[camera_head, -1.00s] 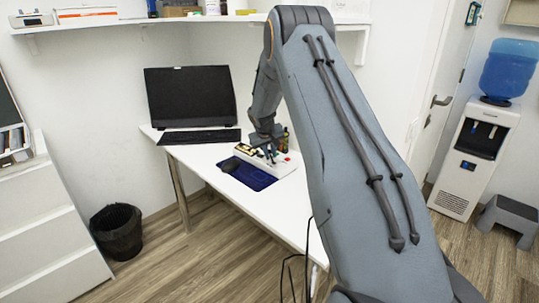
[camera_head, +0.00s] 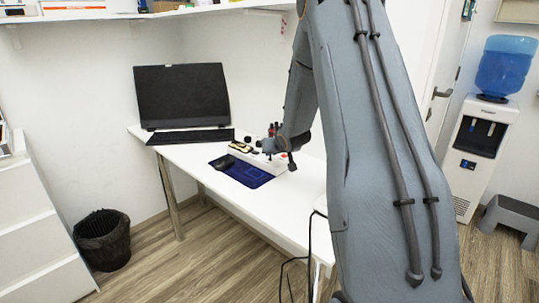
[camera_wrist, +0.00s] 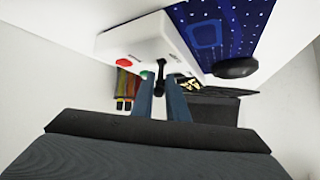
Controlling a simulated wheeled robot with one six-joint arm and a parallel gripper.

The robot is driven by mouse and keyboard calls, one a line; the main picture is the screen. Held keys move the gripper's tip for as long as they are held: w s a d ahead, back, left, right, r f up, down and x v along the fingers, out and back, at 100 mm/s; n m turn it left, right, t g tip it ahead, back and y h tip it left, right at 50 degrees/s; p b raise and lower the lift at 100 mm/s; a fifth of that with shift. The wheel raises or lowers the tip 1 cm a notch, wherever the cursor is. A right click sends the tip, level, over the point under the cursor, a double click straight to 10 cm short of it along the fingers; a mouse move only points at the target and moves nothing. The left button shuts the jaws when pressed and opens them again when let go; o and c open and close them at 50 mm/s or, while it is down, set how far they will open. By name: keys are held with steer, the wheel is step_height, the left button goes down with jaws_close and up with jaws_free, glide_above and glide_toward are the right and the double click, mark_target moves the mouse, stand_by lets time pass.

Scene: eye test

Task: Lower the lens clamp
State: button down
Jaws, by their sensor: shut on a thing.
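A white device (camera_head: 240,153) with dark and yellowish parts on top stands on the desk in the head view. In the wrist view, the white device (camera_wrist: 150,35) shows a red button and a green button on its side. My gripper (camera_wrist: 163,85) is shut on a small black lever (camera_wrist: 160,67) beside the green button. This lever seems to be the lens clamp, but its label and full shape cannot be seen. In the head view my wrist is low at the device's right end, and the fingertips are mostly hidden there.
A dark blue mat (camera_head: 247,176) with a black mouse (camera_head: 222,162) lies in front of the device on the white desk (camera_head: 285,200). A monitor (camera_head: 182,95) and keyboard (camera_head: 190,137) stand behind. Small bottles (camera_wrist: 127,88) are close to my fingers. The desk's front right is clear.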

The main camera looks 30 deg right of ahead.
steer(key=shift+s+d+f+t, duration=0.2)
steer(key=shift+s+t, duration=0.15)
steer(key=shift+t, duration=0.35)
steer(key=shift+m, duration=0.3)
steer(key=c, duration=1.9)
jaws_free()
step_height(320, 180, up, 10)
